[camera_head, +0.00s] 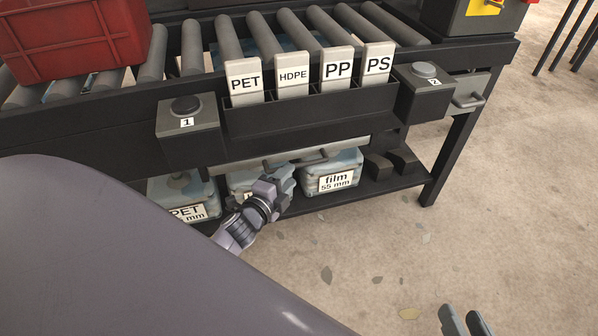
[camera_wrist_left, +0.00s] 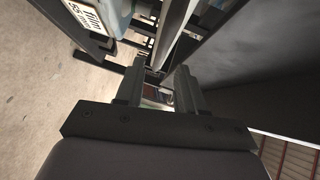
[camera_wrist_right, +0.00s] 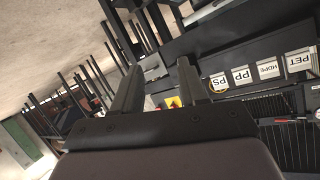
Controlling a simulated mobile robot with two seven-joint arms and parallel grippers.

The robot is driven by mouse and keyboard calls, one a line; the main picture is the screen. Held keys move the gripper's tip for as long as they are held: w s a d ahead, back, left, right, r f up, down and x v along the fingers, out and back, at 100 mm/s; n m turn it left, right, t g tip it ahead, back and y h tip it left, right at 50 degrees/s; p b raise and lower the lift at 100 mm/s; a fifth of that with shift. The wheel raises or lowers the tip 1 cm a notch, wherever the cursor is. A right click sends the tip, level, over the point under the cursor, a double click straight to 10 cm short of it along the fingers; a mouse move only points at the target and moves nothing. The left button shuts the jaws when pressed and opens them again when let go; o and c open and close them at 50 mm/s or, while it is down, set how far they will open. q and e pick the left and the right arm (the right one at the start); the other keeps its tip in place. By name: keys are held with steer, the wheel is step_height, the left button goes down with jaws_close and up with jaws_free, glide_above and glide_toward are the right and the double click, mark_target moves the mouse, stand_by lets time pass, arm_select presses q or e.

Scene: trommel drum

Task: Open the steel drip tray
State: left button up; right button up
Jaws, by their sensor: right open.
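The steel drip tray (camera_head: 330,149) shows in the head view as a narrow grey front with a bar handle (camera_head: 268,164), below the black label rack. It looks pushed in. My left gripper (camera_head: 272,188) is just below and in front of the handle. In the left wrist view its two fingers (camera_wrist_left: 158,88) stand apart, and a light metal bar (camera_wrist_left: 173,30) runs beyond them; I cannot tell whether they touch it. My right gripper (camera_head: 466,318) is open and empty at the bottom right, well away from the tray. Its fingers (camera_wrist_right: 158,85) show apart in the right wrist view.
Blue-grey boxes, one labelled film (camera_head: 333,173), stand on the lower shelf behind my left gripper. Button boxes 1 (camera_head: 188,130) and 2 (camera_head: 425,90) flank the label rack.

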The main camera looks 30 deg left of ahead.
mark_target(299, 164)
arm_select(q)
steer(key=shift+w+a+f+b, duration=0.15)
steer(key=shift+w+b, duration=0.2)
steer(key=shift+w, duration=0.7)
steer(key=shift+w+f+b, duration=0.15)
steer(key=shift+w+b, duration=0.25)
steer(key=shift+w, duration=0.7)
steer(key=shift+w+a+f+b, duration=0.15)
steer(key=shift+w+b, duration=0.2)
steer(key=shift+w, duration=0.7)
steer(key=shift+d, duration=0.1)
jaws_close()
